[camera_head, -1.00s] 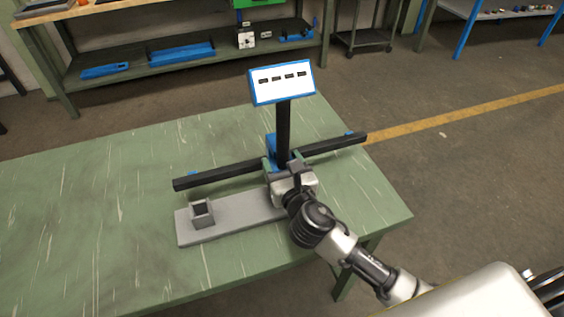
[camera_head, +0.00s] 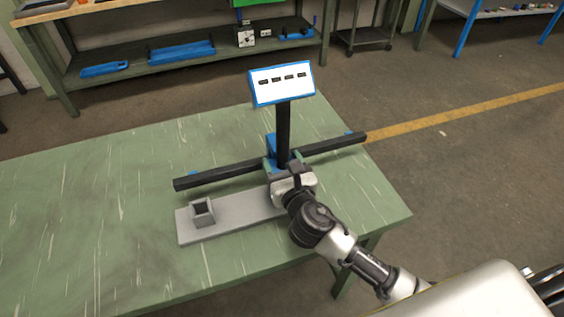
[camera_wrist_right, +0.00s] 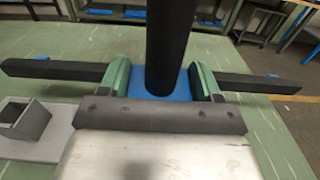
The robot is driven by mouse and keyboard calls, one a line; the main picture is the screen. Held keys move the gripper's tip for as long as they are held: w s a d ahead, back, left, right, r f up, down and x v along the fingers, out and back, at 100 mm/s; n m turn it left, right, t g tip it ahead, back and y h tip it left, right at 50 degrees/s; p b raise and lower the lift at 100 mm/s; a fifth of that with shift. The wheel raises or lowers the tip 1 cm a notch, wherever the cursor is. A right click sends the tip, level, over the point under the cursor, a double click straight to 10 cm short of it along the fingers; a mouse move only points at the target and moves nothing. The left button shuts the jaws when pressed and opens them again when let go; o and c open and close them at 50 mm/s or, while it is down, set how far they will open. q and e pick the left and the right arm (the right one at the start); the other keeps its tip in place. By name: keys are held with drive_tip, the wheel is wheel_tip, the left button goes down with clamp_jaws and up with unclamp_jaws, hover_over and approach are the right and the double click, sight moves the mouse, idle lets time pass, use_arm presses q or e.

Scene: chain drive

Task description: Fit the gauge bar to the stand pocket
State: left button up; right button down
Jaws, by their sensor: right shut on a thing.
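The gauge bar (camera_head: 215,175) looks like a long black bar lying crosswise above the table, with a black post (camera_head: 283,130) rising at its middle to a white panel in a blue frame (camera_head: 282,83). My right gripper (camera_head: 278,163) is shut at the middle of this assembly. In the right wrist view its green fingers stand either side of the blue centre (camera_wrist_right: 145,84) and post. The exact gripped faces are hidden. The stand (camera_head: 235,217) is a flat grey plate with a square, open-topped pocket (camera_head: 203,212) at its left end, apart from the bar. My left gripper is out of view.
The green table (camera_head: 90,220) has free room on the left and front. A floor with a yellow line (camera_head: 450,114) lies to the right. A shelf bench with blue trays (camera_head: 180,52) stands behind, clear of the table.

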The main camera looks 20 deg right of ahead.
drive_tip(key=shift+r+p, duration=0.25)
drive_tip(key=shift+p, duration=0.25)
idle(0.8)
drive_tip(key=shift+f+b, duration=2.2)
drive_tip(key=shift+f, duration=0.85)
drive_tip(key=shift+c, duration=0.7)
unclamp_jaws()
drive_tip(key=shift+s, duration=0.1)
drive_tip(key=shift+f, duration=0.35)
drive_tip(key=s, duration=0.7)
drive_tip(key=s+b, duration=0.1)
drive_tip(key=s, duration=0.2)
drive_tip(key=shift+s+d+r, duration=0.2)
drive_tip(key=shift+s+r, duration=0.05)
drive_tip(key=shift+s, duration=0.15)
